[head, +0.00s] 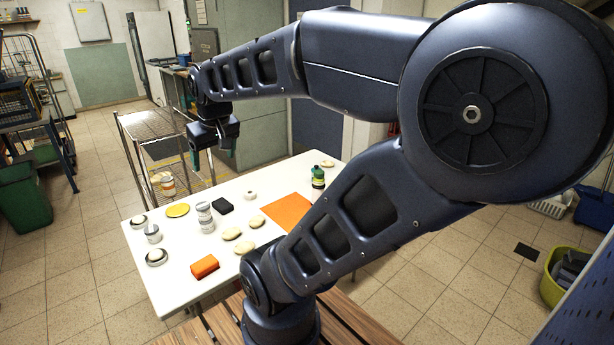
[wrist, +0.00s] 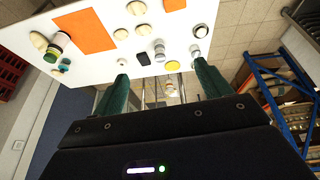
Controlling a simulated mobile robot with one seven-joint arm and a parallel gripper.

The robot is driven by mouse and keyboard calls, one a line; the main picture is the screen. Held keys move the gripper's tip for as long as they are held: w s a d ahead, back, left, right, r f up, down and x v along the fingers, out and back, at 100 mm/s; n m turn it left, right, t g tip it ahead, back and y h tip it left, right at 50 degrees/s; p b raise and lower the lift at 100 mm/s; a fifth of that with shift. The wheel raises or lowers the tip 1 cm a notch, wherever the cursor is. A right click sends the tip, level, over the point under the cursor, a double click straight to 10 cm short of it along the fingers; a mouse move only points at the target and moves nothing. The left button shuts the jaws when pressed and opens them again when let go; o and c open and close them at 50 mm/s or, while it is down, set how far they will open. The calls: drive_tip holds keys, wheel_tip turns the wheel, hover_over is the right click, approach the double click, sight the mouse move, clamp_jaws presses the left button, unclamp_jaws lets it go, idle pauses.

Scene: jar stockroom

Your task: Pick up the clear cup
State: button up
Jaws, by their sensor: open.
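Small greyish vessels stand at the left end of the white table (head: 178,262) in the head view. A short one that may be the clear cup (head: 152,238) stands between two low dark-and-white round items; it seems to show in the wrist view too (wrist: 195,51). A taller grey-and-white jar or stack (head: 205,222) stands to its right. I cannot tell for sure which vessel is clear. My gripper (head: 212,145) is open and empty, with green fingers, raised above and beyond the far side of the table. In the wrist view, its fingers (wrist: 160,70) are spread apart.
A yellow disc (head: 177,210), a black block (head: 223,206) and an orange block (head: 205,266) lie near the vessels. Several pale round pieces, an orange mat (head: 287,211) and a green-topped jar (head: 318,177) are further right. A wire cart (head: 150,125) stands behind the table.

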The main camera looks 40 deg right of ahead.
drive_tip(key=w+d+r+n+g+h, duration=0.1)
drive_tip(key=w+d+n, duration=0.1)
drive_tip(key=w+d, duration=0.55)
drive_tip(key=w+d+r+n+h, duration=0.15)
drive_tip(key=w+d, duration=0.25)
drive_tip(key=w, duration=0.6)
drive_tip(key=w+d+f+n+g, duration=0.1)
drive_tip(key=w+d+f+n, duration=0.1)
drive_tip(key=w+d+f, duration=0.35)
drive_tip(key=w+d+f+n+g, duration=0.1)
drive_tip(key=w+d+f+n, duration=0.1)
drive_tip(key=w+d, duration=0.7)
drive_tip(key=n+g+h, duration=0.1)
drive_tip(key=n+g, duration=0.2)
drive_tip(key=n, duration=0.4)
approach(315, 169)
drive_tip(key=f, duration=0.2)
drive_tip(key=shift+h, duration=0.25)
drive_tip(key=x, duration=0.6)
drive_tip(key=shift+s+r, duration=0.1)
drive_tip(key=shift+s, duration=0.2)
drive_tip(key=shift+a+x, duration=0.15)
drive_tip(key=shift+x, duration=1.2)
drive_tip(key=shift+a+x, duration=0.1)
drive_tip(key=shift+x, duration=1.2)
drive_tip(key=c, duration=1)
